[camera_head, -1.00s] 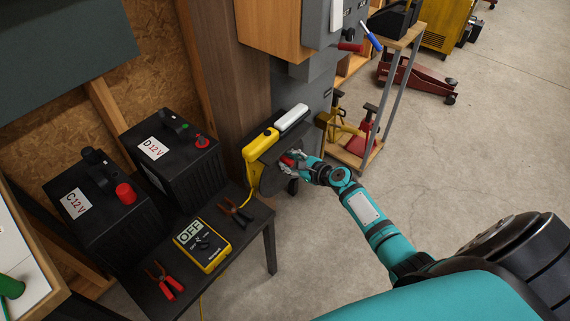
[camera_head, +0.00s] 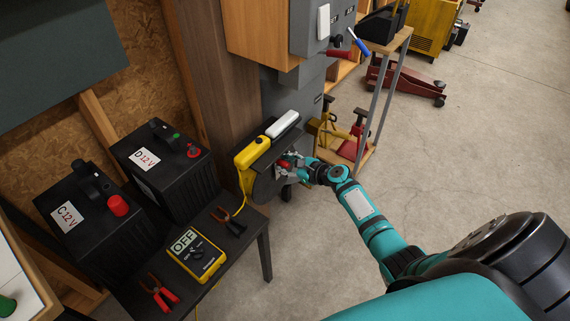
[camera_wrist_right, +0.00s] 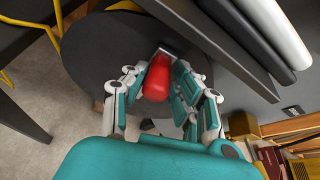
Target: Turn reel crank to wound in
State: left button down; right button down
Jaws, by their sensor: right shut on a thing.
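In the right wrist view the disc (camera_wrist_right: 95,60) fills the upper left. Its crank has a red handle (camera_wrist_right: 158,78), which stands between my right gripper's fingers. My right gripper (camera_head: 287,164) is shut on this red handle, at the right side of the reel in the head view. The fingers hide part of the crank arm. My left gripper is not in view.
A black table at left carries two black 12 V batteries (camera_head: 165,160), a yellow meter (camera_head: 194,256) reading OFF, and clamps. The concrete floor (camera_head: 480,140) at right is clear.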

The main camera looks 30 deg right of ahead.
jog(key=c, duration=1.1)
grip_release()
jog(key=shift+w+d+r, duration=0.1)
jog(key=shift+d+r, duration=0.05)
jog(key=shift+c, duration=0.2)
jog(key=shift+o, duration=0.2)
jog(key=v, duration=1.2)
